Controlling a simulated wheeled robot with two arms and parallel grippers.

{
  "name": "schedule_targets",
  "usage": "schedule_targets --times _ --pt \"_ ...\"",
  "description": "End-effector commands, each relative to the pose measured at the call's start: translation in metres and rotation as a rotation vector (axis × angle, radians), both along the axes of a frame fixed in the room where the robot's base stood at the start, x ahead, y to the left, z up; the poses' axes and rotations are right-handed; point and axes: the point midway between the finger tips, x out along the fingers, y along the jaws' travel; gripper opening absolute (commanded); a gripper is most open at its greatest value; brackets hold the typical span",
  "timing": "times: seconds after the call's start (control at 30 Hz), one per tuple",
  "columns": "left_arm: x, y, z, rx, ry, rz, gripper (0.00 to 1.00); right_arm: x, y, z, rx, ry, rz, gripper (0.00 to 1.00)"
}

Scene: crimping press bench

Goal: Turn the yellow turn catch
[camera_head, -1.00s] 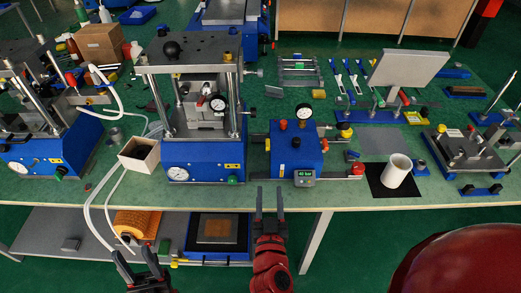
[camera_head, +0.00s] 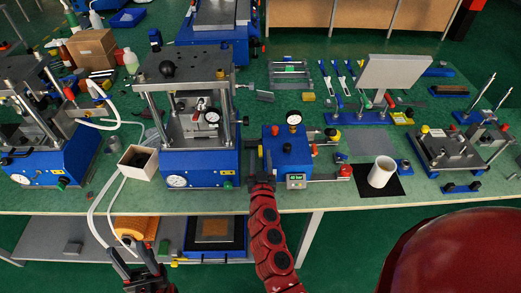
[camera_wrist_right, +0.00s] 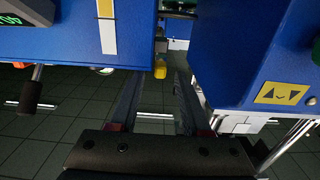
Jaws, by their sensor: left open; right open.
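The yellow turn catch (camera_wrist_right: 160,69) shows in the right wrist view as a small yellow knob in the gap between two blue housings. My right gripper (camera_wrist_right: 157,82) is open, its two fingers pointing toward the catch with the catch seen between the tips; I cannot tell whether they touch it. My left gripper (camera_head: 139,262) is open and empty, low in front of the table.
The blue press (camera_head: 200,160) stands left of the right gripper and the blue gauge box (camera_head: 290,155) right of it, leaving a narrow gap. An open box (camera_head: 139,162) stands left of the press. A white cup (camera_head: 382,172) stands on a black mat at the right.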

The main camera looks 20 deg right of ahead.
Motion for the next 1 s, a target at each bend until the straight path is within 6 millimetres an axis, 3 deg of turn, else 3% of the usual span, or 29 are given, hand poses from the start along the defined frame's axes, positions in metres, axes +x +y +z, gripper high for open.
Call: schedule_targets --times 0.2,0.47,0.73,1.0 --pt "0.0 0.0 0.003 0.0 0.0 0.0 0.5 0.016 -0.005 0.001 -0.001 -0.002 -0.001 0.47" --pt "0.0 0.0 0.003 0.0 0.0 0.0 0.5 0.017 -0.005 0.0 0.0 -0.001 0.0 0.47" --pt "0.0 0.0 0.003 0.0 0.0 0.0 0.5 0.016 -0.005 0.0 0.0 0.0 0.0 0.03" --pt "0.0 0.0 0.003 0.0 0.0 0.0 0.5 0.016 -0.005 0.0 0.0 0.0 0.0 0.0"
